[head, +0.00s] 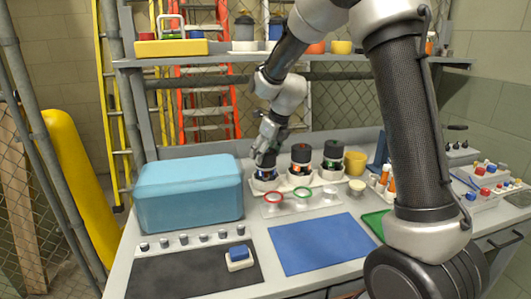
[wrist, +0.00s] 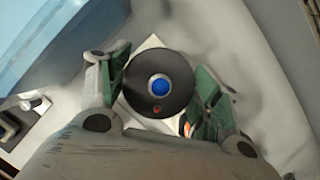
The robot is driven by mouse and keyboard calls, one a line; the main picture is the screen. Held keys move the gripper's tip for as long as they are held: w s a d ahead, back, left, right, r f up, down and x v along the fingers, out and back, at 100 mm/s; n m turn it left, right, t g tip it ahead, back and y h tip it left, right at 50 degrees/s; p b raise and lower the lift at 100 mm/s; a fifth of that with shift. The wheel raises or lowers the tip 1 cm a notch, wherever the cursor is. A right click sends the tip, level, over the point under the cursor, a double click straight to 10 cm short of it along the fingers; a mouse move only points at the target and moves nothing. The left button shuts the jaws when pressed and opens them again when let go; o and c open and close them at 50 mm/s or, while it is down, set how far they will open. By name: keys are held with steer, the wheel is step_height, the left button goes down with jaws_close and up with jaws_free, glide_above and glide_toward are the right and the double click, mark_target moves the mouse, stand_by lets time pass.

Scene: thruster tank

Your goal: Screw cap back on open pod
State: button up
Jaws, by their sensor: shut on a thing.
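Three pods stand in a row on a white base at the back of the bench in the head view. The left pod (head: 265,176) shows a dark body with blue at its top, directly under my gripper (head: 264,155). The middle pod (head: 300,158) has a dark top with a red centre, and the right pod (head: 333,154) one with green. In the wrist view a round dark cap (wrist: 137,84) with a blue centre and a small red dot sits between the green pads of my gripper (wrist: 160,90), which is shut on it. Whether the cap touches the pod is hidden.
A light-blue case (head: 190,196) stands close left of the pods. A red ring (head: 273,198) and a green ring (head: 303,194) lie in front of them. A yellow cup (head: 355,162) stands to the right. The blue mat (head: 318,243) in front is clear.

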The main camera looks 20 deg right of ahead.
steer(key=shift+s+m+h, duration=0.1)
steer(key=shift+m+h, duration=0.3)
steer(key=shift+m, duration=0.6)
steer(key=o, duration=1.1)
steer(key=shift+c, duration=0.2)
